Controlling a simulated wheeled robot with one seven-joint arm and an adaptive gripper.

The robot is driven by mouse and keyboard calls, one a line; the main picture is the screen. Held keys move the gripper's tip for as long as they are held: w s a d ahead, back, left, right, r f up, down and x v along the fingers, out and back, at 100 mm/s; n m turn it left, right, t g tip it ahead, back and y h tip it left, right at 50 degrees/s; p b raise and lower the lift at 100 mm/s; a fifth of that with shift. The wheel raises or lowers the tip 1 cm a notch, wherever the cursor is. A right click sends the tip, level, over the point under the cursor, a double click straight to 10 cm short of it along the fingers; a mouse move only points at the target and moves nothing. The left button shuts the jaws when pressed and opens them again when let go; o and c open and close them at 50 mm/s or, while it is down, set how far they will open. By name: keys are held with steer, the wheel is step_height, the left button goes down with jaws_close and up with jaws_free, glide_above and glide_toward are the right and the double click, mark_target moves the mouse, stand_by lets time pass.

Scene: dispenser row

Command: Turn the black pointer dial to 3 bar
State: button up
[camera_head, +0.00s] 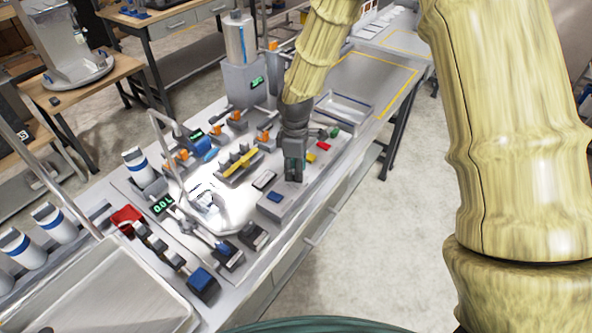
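My gripper (294,172) points down over the right side of the workbench, beside a row of small coloured controls. Its fingers look close together, but they are too small and dark to tell whether they are open or shut. I cannot single out the black pointer dial for certain; it may be hidden by my gripper or too small to make out. Dark controls that show include a black one (264,180) just left of my gripper and another black one (254,236) near the bench's front edge. A green-digit display (162,204) appears to read 0.0.
A faucet-like pipe (152,128) arches over a bright basin (222,206). Open floor (385,215) lies right.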

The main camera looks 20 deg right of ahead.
step_height(320, 180, up, 11)
stand_by(0.4)
stand_by(0.4)
